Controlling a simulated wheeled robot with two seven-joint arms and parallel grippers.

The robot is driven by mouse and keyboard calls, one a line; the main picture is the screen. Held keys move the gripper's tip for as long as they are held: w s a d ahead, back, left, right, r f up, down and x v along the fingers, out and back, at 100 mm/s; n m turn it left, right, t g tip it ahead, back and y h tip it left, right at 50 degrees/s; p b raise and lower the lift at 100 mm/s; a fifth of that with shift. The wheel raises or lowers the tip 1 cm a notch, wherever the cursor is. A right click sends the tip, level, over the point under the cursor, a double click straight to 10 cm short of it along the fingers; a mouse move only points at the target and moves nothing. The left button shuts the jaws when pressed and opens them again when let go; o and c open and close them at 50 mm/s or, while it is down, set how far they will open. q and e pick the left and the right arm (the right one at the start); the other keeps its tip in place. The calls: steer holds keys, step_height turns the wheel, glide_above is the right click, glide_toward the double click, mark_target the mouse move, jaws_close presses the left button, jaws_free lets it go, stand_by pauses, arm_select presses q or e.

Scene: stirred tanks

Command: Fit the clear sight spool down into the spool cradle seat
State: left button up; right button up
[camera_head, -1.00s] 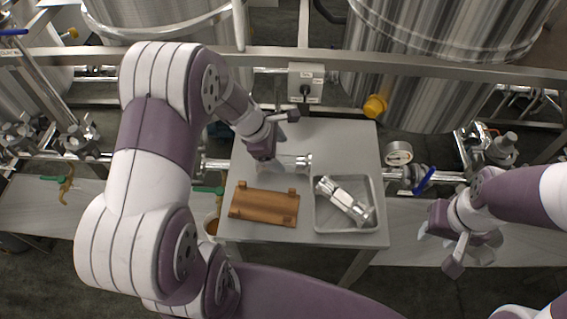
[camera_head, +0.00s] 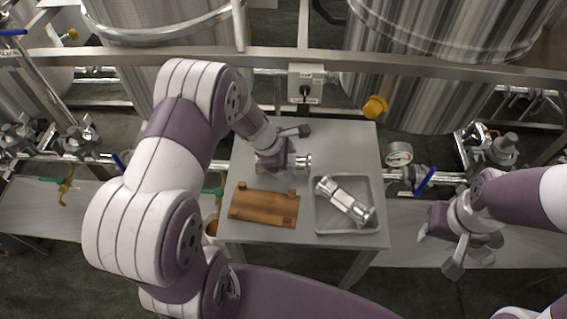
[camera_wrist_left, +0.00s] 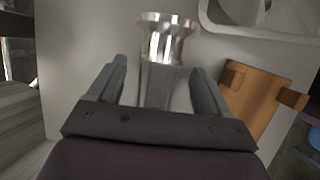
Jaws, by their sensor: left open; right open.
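The clear sight spool (camera_head: 302,163) lies on its side on the grey table. My left gripper (camera_head: 282,170) is over it and hides most of it, leaving its metal end flange showing. In the left wrist view the flange (camera_wrist_left: 167,42) and the clear tube (camera_wrist_left: 158,85) lie between the two open fingers of my left gripper (camera_wrist_left: 160,85). The wooden spool cradle (camera_head: 264,207), with small raised blocks at its corners, is empty in front of the spool. My right gripper (camera_head: 445,243) is open and empty, off the table's right side.
A metal tray (camera_head: 327,228) on the table's front right holds another spool (camera_head: 345,201) with shiny metal ends. Behind the table are a steel rail, a switch box (camera_head: 306,84) and large tanks. A gauge (camera_head: 398,153) is at the right. The table's back right is clear.

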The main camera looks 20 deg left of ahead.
stand_by(0.3)
arm_select(q)
steer(key=shift+s, duration=0.1)
steer(key=c, duration=1.4)
jaws_close()
